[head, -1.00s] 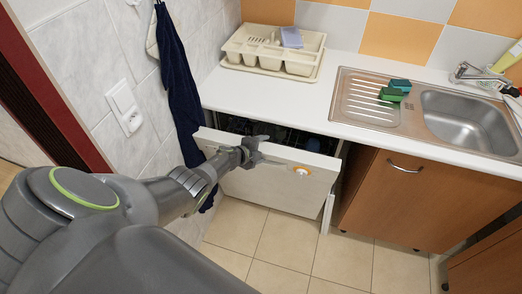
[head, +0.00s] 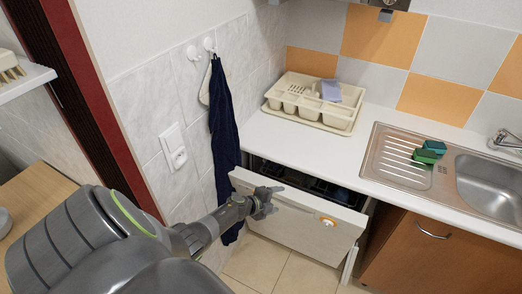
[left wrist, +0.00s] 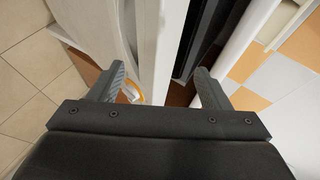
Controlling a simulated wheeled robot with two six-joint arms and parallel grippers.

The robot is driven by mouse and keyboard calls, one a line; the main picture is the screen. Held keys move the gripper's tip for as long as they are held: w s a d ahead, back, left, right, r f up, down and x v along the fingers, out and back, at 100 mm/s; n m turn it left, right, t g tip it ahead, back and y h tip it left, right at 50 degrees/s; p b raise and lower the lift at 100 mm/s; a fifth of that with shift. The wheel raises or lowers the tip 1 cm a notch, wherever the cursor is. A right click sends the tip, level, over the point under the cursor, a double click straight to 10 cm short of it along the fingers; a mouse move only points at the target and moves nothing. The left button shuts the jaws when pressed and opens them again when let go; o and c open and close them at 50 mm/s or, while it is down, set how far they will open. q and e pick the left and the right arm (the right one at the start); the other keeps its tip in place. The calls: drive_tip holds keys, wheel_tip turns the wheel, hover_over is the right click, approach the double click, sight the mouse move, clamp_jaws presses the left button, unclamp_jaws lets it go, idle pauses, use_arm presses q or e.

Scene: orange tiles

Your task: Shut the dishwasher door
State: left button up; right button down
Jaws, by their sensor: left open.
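The white dishwasher door (head: 310,228) stands partly open below the counter, its top edge leaning out. A dark gap with the dishwasher's inside (head: 310,183) shows behind it. An orange-and-white mark is on the door's face near its right end. My left gripper (head: 272,200) is open at the door's upper edge, left of its middle. In the left wrist view the door (left wrist: 160,50) rises between the spread fingers of the gripper (left wrist: 156,84), with the dark gap toward the right finger. I cannot tell whether they touch. My right gripper is not in view.
A white counter (head: 300,142) runs above the dishwasher, with a cream dish rack (head: 310,108) and a sink (head: 490,183) on it. A dark blue towel (head: 224,140) hangs left of the door. A wooden cabinet (head: 425,255) stands right. Tiled floor (head: 275,265) shows below.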

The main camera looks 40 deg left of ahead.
use_arm(q)
drive_tip(key=p+v, duration=0.2)
drive_tip(key=v, duration=0.5)
drive_tip(key=shift+s+r+p, duration=0.3)
drive_tip(key=shift+a+f, duration=0.1)
drive_tip(key=s+f+n+g+y+b, duration=0.2)
drive_tip(key=s+f+n+b, duration=0.25)
drive_tip(key=s+f, duration=0.6)
drive_tip(key=s+f+n+g+y+b, duration=0.2)
drive_tip(key=s+f+n+b, duration=0.35)
drive_tip(key=f, duration=0.75)
drive_tip(key=s+d+f+n+g+b, duration=0.1)
drive_tip(key=s+d+f+n+g, duration=0.1)
drive_tip(key=s, duration=0.7)
drive_tip(key=s+d+f+n+g+b, duration=0.1)
drive_tip(key=s+d+f+n+g, duration=0.1)
drive_tip(key=s+f, duration=0.5)
drive_tip(key=s+d+f+n+g+b, duration=0.1)
drive_tip(key=s+d+f+n+g, duration=0.2)
drive_tip(key=s, duration=0.8)
wheel_tip(320, 180, down, 2)
drive_tip(key=d+n, duration=0.1)
drive_tip(key=d, duration=0.1)
drive_tip(key=shift+d, duration=0.4)
drive_tip(key=shift+f, duration=0.1)
